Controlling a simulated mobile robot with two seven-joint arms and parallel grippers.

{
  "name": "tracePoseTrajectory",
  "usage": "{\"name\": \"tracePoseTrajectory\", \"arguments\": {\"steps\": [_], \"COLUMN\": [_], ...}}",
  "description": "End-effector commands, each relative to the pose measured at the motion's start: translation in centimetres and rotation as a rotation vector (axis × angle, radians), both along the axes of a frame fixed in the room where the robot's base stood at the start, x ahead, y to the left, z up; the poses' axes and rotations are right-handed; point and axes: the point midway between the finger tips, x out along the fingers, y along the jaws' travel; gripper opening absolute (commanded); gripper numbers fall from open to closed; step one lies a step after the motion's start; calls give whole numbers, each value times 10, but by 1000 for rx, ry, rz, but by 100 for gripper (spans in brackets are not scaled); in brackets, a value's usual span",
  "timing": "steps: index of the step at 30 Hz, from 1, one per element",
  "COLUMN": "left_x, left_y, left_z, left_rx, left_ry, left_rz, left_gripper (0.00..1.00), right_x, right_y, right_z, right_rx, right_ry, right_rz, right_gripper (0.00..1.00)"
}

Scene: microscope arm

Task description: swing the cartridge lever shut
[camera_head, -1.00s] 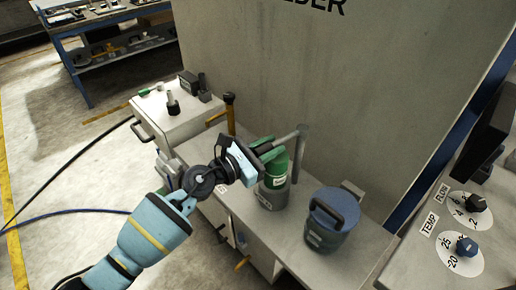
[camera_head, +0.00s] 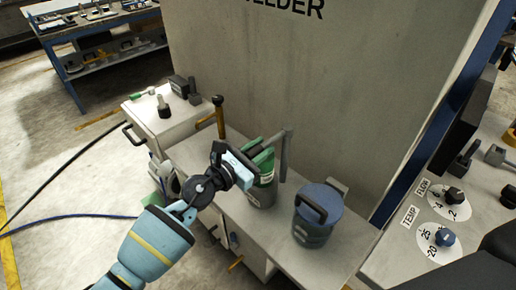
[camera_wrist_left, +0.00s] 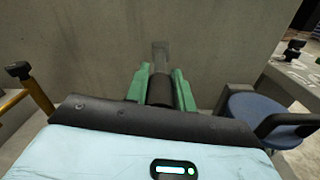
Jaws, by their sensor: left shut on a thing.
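A grey upright part (camera_wrist_left: 160,52) stands beyond the fingers. In the head view a grey arm (camera_head: 284,155) stands upright beside the canister, just right of the fingers. The gripper hides much of the handle and where it joins this arm. My right gripper is not in view.
A blue-lidded canister (camera_head: 318,215) with a handle stands right of the green one. A yellow-brown lever (camera_head: 219,118) rises at the left. The tall grey welder panel (camera_head: 320,80) closes off the back. Dials (camera_head: 445,238) are at the right.

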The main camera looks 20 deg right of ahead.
Motion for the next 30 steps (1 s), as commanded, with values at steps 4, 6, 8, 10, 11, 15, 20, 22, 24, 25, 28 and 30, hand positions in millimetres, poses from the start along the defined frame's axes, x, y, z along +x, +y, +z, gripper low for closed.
{"name": "tracePoseTrajectory", "arguments": {"steps": [4, 6, 8, 10, 11, 15, 20, 22, 24, 25, 28, 30], "left_x": [-1, -1, -1, -1, -1, -1, -3, -8, -13, -16, -24, -30], "left_y": [-1, -1, -1, -1, -1, 0, 6, 14, 23, 28, 42, 50], "left_z": [0, 0, 0, 0, 0, 0, 0, 1, 2, 2, 2, 2], "left_rx": [-2, -2, -2, -1, -1, -1, 1, 1, 0, 1, 1, 0], "left_ry": [0, 0, 0, 0, 0, 0, -1, -2, -2, -3, -3, -2], "left_rz": [-2, -2, -1, -1, -1, -1, 0, 1, 0, 1, 0, 0], "left_gripper": [26, 35, 43, 46, 46, 46, 46, 46, 46, 46, 46, 46], "right_x": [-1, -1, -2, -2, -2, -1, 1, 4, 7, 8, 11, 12], "right_y": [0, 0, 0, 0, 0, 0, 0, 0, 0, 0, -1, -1], "right_z": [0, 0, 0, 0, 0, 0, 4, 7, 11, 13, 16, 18], "right_rx": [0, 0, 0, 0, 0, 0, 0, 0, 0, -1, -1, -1], "right_ry": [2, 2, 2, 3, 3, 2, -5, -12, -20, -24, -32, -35], "right_rz": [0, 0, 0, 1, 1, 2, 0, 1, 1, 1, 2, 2], "right_gripper": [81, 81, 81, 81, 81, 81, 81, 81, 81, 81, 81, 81]}}
